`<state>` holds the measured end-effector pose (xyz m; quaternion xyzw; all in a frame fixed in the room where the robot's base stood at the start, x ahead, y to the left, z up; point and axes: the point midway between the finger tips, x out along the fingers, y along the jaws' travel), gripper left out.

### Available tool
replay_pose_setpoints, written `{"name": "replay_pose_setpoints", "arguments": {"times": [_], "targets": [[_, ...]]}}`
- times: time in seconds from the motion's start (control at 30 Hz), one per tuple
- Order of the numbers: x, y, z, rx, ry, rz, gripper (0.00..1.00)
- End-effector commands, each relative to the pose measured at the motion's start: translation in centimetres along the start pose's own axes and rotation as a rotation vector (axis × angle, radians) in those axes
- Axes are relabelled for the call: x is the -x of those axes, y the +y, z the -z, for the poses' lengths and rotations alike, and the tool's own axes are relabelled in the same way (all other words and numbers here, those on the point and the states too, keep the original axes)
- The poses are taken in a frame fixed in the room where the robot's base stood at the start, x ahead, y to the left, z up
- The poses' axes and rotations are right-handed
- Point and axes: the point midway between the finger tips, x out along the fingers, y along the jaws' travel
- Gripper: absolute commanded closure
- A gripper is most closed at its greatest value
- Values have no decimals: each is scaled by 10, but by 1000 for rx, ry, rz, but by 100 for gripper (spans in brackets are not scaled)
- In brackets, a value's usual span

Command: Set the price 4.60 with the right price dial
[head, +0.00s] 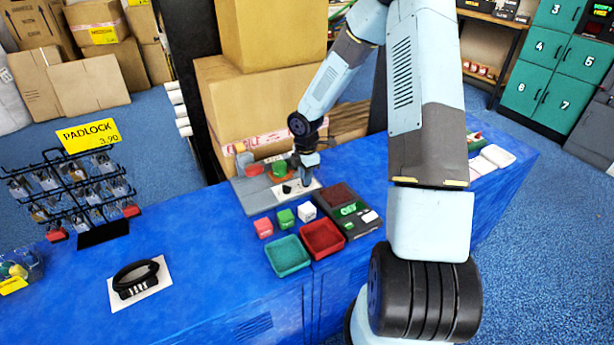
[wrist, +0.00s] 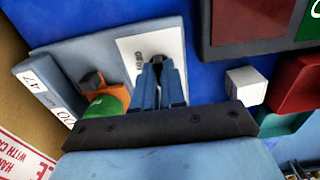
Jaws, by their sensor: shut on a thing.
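A flat grey device (head: 250,197) lies on the blue counter, and its edge shows in the wrist view (wrist: 105,32). A white plate (head: 311,184) lies on it, with dark print in the wrist view (wrist: 137,52). My gripper (head: 303,178) reaches down to this plate; in the wrist view its fingers (wrist: 159,80) are shut on a small dark knob, mostly hidden between them. I cannot tell for sure that this knob is the right price dial. Beside the fingers is a green and orange part (wrist: 106,104) with a dark top. Labels there read "47" and "00"; the set price is not readable.
A green tray (head: 288,256) and a red tray (head: 322,238) stand in front, with small pink, green and white blocks (head: 308,212). A dark card-reader-like unit (head: 346,209) is at the right. Cartons (head: 235,100) stand close behind. A padlock rack (head: 75,200) is at left.

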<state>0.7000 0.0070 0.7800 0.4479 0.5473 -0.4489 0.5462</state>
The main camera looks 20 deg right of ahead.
Motion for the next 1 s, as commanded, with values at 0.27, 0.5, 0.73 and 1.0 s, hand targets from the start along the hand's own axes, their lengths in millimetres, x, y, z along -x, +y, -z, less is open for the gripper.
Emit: {"name": "replay_pose_setpoints", "arguments": {"times": [0.27,0.5,0.73,1.0], "targets": [[0,1,-3,-1,0,-4,100],[1,2,-2,-41,-1,-5,100],[1,2,-2,-171,-1,-6,100],[2,3,-1,-413,0,-8,100]]}}
